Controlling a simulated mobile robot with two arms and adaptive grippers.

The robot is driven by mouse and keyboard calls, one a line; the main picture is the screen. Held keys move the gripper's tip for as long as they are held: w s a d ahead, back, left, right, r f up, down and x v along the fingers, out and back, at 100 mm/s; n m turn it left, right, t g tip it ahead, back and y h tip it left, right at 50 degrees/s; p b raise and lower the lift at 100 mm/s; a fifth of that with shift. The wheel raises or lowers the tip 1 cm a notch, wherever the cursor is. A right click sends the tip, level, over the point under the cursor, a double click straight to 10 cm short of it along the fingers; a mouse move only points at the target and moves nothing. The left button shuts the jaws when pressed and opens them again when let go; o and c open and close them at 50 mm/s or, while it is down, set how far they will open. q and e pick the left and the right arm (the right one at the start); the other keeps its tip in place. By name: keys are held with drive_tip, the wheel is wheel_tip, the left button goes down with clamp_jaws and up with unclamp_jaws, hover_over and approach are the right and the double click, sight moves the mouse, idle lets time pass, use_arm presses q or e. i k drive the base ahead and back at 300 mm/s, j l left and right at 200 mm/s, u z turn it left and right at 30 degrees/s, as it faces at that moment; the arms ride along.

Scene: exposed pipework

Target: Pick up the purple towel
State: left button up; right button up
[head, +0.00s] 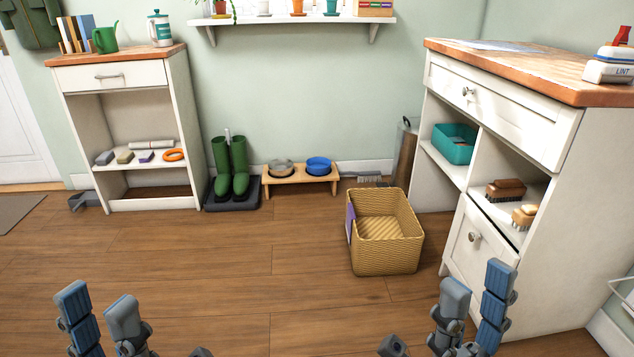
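A strip of purple cloth (351,222), which looks like the purple towel, hangs over the left rim of a woven basket (404,258) on the floor. Only a narrow part of it shows; whether more lies inside the basket is hard to tell. My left gripper (98,299) is at the bottom left, open and empty, well away from the basket. My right gripper (477,283) is at the bottom right, open and empty, in front and to the right of the basket. Neither gripper touches anything.
A white cabinet (568,213) with its lower door slightly ajar stands right of the basket. Green boots (239,168) and a wooden bowl stand (300,178) are by the wall. A white shelf unit (185,130) stands at left. The wooden floor (220,260) in the middle is clear.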

sight(351, 214)
drive_tip(key=i+u, duration=0.25)
drive_tip(key=i, duration=0.55)
drive_tip(key=i+u, duration=0.3)
drive_tip(key=i, duration=0.45)
drive_tip(key=i+j+z, duration=0.1)
drive_tip(key=i+z, duration=0.25)
drive_tip(key=i+j+z, duration=0.15)
drive_tip(key=i+z, duration=0.25)
drive_tip(key=i+j+z, duration=0.6)
drive_tip(key=z, duration=0.2)
drive_tip(key=i+j+z, duration=0.2)
drive_tip(key=j+z, duration=0.2)
drive_tip(key=i+j+z, duration=0.2)
drive_tip(key=j+z, duration=0.25)
drive_tip(key=l, duration=0.1)
